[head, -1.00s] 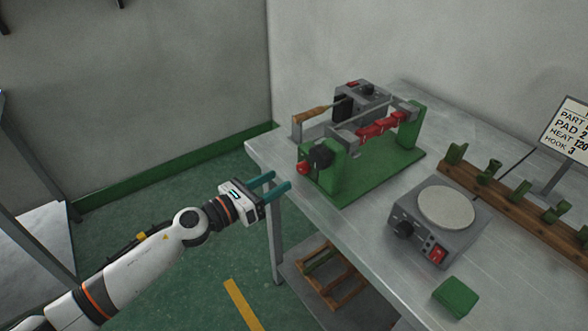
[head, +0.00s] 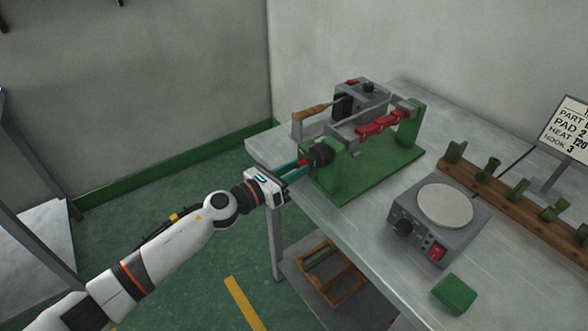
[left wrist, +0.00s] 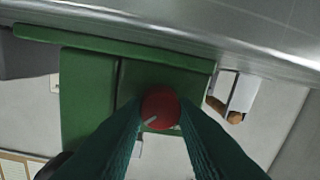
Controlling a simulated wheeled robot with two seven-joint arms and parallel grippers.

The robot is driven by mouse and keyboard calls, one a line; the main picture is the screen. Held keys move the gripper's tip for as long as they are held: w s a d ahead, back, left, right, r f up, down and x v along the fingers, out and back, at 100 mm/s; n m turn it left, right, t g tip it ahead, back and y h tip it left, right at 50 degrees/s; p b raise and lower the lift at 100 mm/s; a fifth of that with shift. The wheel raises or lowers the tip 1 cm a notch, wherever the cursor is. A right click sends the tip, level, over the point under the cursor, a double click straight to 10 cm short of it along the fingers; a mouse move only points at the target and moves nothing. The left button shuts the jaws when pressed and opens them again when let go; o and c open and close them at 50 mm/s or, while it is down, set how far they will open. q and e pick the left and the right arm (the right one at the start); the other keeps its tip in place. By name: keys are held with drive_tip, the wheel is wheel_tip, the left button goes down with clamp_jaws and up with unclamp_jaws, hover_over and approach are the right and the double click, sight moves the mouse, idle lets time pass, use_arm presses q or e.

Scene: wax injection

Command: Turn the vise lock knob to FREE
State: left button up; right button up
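A red round knob (left wrist: 160,108) with a short white mark toward its lower left is at the end of the green vise (head: 345,190) on the table. My left gripper (left wrist: 160,125) has its two teal fingers on either side of this knob. The fingertips overlap the knob's edges, but I cannot tell whether they press on it. In the head view, the left gripper (head: 302,167) reaches the vise's near left end, and its fingers mostly hide the red knob. A black knob (head: 320,154) is just beside the fingertips. My right gripper is not in view.
A wooden-handled tool (head: 310,112) lies by the vise, with a grey box (head: 365,92) behind. A grey hot plate (head: 432,245), a green block (head: 454,294) and a wooden rack (head: 490,191) are to the right. Open floor lies left of the table.

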use_arm(q)
drive_tip(key=shift+c, duration=0.3)
drive_tip(key=shift+r+n+p, duration=0.15)
drive_tip(key=shift+n+p, duration=0.65)
drive_tip(key=shift+n, duration=0.3)
drive_tip(key=n+p, duration=0.2)
drive_tip(key=n, duration=0.1)
drive_tip(key=n+p, duration=0.2)
drive_tip(key=n, duration=0.2)
drive_tip(key=shift+w+g, duration=0.1)
drive_tip(key=shift+g, duration=0.2)
drive_tip(key=n+p, duration=0.2)
drive_tip(key=n, duration=0.3)
drive_tip(key=shift+a+p, duration=0.1)
drive_tip(key=shift+p, duration=0.3)
drive_tip(key=shift+f+n+g+p, duration=0.15)
drive_tip(key=shift+n+p, duration=0.15)
drive_tip(key=shift+n, duration=0.45)
drive_tip(key=shift+f+n+g+p, duration=0.15)
drive_tip(key=shift+n+p, duration=0.1)
drive_tip(key=shift+n, duration=0.5)
drive_tip(key=o, duration=1)
